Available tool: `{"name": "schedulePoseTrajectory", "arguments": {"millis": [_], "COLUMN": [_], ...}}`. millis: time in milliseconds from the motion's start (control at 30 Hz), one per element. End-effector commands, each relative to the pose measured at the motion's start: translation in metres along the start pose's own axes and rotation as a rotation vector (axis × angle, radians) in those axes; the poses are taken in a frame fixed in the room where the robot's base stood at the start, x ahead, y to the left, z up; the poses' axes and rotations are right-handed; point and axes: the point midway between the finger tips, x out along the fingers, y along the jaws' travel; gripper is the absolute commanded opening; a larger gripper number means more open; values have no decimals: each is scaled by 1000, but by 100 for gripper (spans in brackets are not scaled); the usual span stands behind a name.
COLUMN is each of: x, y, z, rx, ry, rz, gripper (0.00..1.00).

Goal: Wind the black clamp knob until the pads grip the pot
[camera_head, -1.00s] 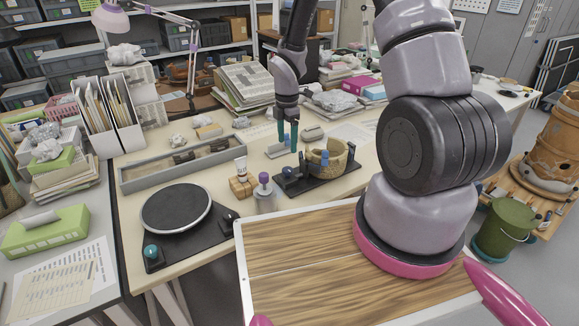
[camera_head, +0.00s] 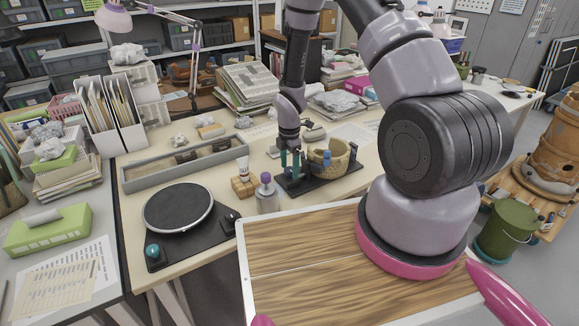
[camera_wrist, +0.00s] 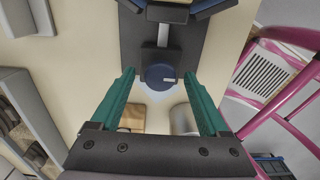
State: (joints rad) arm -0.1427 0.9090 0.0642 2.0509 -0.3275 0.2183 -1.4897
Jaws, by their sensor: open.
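The black clamp base (camera_head: 318,183) lies on the table and carries the tan, broken-rimmed pot (camera_head: 340,157). A blue pad (camera_head: 326,157) stands at the pot's near side. My gripper (camera_head: 290,166) is lowered at the left end of the clamp, with its teal fingers pointing down and apart. In the wrist view, the round dark knob (camera_wrist: 160,77) lies between the tips of my open gripper (camera_wrist: 160,80), with a gap showing on each side. A grey rod runs from its block toward blue pieces at the top edge. The fingers largely hide the knob in the head view.
A turntable (camera_head: 178,208), a purple-topped bottle (camera_head: 266,193) and a small wooden block (camera_head: 244,187) stand left of the clamp. A long grey tray (camera_head: 180,165) lies behind them. Bare table lies around the clamp's front.

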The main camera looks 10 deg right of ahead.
Motion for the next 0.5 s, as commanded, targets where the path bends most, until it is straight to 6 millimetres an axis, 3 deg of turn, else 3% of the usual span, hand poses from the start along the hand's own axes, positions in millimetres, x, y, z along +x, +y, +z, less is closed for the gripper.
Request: {"name": "schedulePoseTrajectory", "arguments": {"millis": [33, 200, 233, 500], "x": [0, 0, 0, 0], "y": [0, 0, 0, 0], "z": [0, 0, 0, 0], "rx": [0, 0, 0, 25], "ry": [0, 0, 0, 0], "rz": [0, 0, 0, 0], "gripper": [71, 6, 0, 0]}}
